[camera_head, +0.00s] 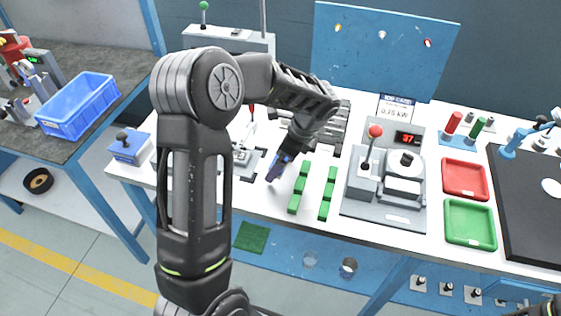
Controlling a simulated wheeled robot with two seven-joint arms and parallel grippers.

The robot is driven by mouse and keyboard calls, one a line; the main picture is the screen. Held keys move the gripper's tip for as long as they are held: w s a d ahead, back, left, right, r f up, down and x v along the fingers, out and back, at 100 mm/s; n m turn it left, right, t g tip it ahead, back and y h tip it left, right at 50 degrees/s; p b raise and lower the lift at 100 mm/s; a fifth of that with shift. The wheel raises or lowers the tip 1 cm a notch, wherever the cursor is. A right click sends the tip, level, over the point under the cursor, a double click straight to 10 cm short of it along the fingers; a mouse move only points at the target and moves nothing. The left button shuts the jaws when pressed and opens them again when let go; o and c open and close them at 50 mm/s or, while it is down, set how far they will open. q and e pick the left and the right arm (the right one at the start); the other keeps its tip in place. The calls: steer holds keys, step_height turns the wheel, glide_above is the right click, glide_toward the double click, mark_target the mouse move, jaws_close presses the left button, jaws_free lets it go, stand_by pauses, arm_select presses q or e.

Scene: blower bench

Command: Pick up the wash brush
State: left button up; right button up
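My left arm comes in from the lower left and reaches over the white bench. My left gripper (277,167) points down at the bench top, left of two green slotted blocks (299,188). Its fingers look small and bluish, with a pale tip low at the bench surface. I cannot tell whether they are open, or whether anything is between them. I cannot make out the wash brush with certainty; my arm hides part of the bench. My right gripper is not in view; only a dark bit of my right arm may show at the lower right corner.
A grey test stand with a red knob (375,131) and display stands right of the green blocks. A red tray (465,178), a green tray (456,223) and a black mat (530,220) lie further right. A blue crate (92,100) sits on the left side table.

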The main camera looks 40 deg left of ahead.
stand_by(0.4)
arm_select(q)
steer(key=c, duration=1.3)
steer(key=shift+r, duration=0.1)
step_height(320, 180, up, 10)
steer(key=shift+f, duration=0.1)
stand_by(0.3)
